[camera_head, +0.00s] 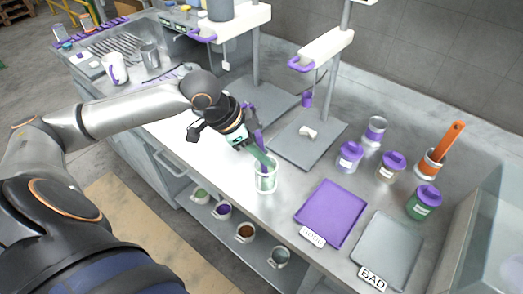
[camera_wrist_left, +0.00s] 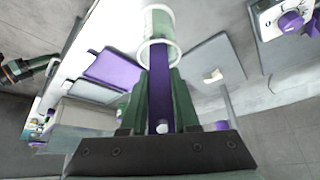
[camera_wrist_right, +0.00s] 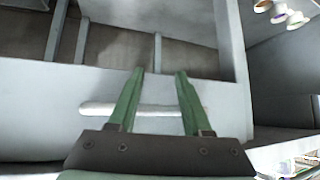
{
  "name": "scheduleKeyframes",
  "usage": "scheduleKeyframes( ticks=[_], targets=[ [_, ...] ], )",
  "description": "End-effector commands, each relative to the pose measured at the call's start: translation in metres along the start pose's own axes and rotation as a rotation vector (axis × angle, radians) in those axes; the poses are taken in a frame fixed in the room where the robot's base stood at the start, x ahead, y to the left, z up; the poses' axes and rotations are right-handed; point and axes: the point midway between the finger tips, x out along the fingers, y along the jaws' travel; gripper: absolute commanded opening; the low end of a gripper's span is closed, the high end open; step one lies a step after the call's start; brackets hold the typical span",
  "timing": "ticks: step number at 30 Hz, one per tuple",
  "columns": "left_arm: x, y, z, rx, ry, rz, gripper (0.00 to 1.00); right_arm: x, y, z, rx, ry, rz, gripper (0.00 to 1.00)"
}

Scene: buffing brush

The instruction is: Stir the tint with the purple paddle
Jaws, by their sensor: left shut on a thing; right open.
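My left gripper (camera_head: 262,157) is shut on the purple paddle (camera_head: 260,138), whose upper part shows above the fingers. The fingers point down at a clear, white-rimmed cup (camera_head: 266,183) with green in it, on the bench's front part. In the left wrist view the paddle (camera_wrist_left: 159,75) lies between the green fingers (camera_wrist_left: 160,72) and reaches to the mouth of the cup (camera_wrist_left: 157,32). How deep the paddle's tip sits is hidden. My right gripper (camera_wrist_right: 160,73) is open and empty, in front of a pale bar handle (camera_wrist_right: 140,110); it is not in the head view.
A purple tray (camera_head: 331,212) and a grey tray marked BAD (camera_head: 388,250) lie right of the cup. Lidded jars (camera_head: 350,156) and an orange-handled tool (camera_head: 447,141) in a holder stand behind. A grey plate (camera_head: 300,142) lies behind the cup. Several mugs (camera_head: 245,232) sit on a lower shelf.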

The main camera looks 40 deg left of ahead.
Motion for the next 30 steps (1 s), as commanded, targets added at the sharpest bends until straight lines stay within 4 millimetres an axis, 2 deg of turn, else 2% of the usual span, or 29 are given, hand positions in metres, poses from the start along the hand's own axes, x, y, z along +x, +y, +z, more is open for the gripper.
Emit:
scheduleKeyframes(
  ticks=[30],
  targets=[
    [-0.072, 0.000, -0.031, 0.001, 0.002, -0.003, 0.00, 0.000, 0.000, -0.001, -0.001, 0.004, 0.000, 0.50]
  ],
)
